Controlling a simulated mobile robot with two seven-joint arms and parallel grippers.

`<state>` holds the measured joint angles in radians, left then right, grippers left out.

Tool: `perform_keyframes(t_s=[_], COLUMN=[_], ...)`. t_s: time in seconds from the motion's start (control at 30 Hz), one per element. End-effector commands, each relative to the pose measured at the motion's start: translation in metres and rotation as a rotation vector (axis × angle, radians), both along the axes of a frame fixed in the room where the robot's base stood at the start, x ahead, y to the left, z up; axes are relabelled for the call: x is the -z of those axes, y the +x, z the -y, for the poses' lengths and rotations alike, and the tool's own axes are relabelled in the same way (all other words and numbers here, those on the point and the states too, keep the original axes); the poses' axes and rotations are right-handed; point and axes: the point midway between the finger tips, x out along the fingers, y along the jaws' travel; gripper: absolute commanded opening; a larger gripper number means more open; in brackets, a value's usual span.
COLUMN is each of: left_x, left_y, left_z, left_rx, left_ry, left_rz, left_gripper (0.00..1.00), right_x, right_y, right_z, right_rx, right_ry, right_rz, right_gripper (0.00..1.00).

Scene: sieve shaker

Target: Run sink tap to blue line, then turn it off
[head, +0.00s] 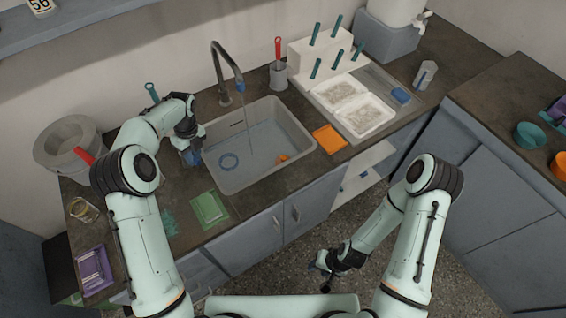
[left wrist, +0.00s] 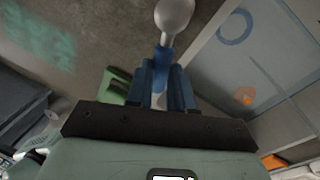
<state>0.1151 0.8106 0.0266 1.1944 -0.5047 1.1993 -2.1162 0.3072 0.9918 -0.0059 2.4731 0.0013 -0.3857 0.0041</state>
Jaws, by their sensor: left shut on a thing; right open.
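The grey sink (head: 293,120) is set in the dark counter. The tall tap (head: 217,68) has a blue tip, and a thin stream of water (head: 246,120) falls from it into the sink. Bluish water covers the sink floor; its depth is hard to tell. A blue ring (head: 229,161) shows in the sink, also in the left wrist view (left wrist: 235,27). My left gripper (head: 192,155) is at the sink's left edge. In the left wrist view its blue fingers (left wrist: 166,75) are shut on the blue neck of a grey round-headed handle (left wrist: 174,14). My right gripper (head: 322,268) is open, low over the floor.
A small orange thing (head: 282,157) is in the sink. A green tray (head: 209,209) and a purple tray (head: 94,270) lie on the counter at left. An orange tray (head: 329,139) and a white rack (head: 325,48) stand right of the sink. A grey round vessel (head: 68,140) stands at far left.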

Motion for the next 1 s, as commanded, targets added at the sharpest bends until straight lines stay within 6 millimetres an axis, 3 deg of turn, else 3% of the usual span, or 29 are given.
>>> perform_keyframes(t_s=[0.27, 0.67, 1.0], left_x=[-0.003, -0.003, -0.002], left_y=[0.001, -0.014, -0.014], left_z=[-0.004, -0.019, -0.020], left_rx=[0.020, 0.383, 0.394], left_ry=[0.005, 0.007, 0.009], left_rz=[0.009, 0.008, 0.005], left_gripper=[0.00, 0.00, 0.00], right_x=[0.000, 0.000, 0.000], right_y=[0.000, 0.000, 0.000], right_z=[0.000, 0.000, 0.000], right_rx=[0.000, 0.000, 0.000], right_ry=[0.000, 0.000, 0.000], right_rz=[0.001, 0.001, 0.001], right_gripper=[0.43, 0.43, 0.43])
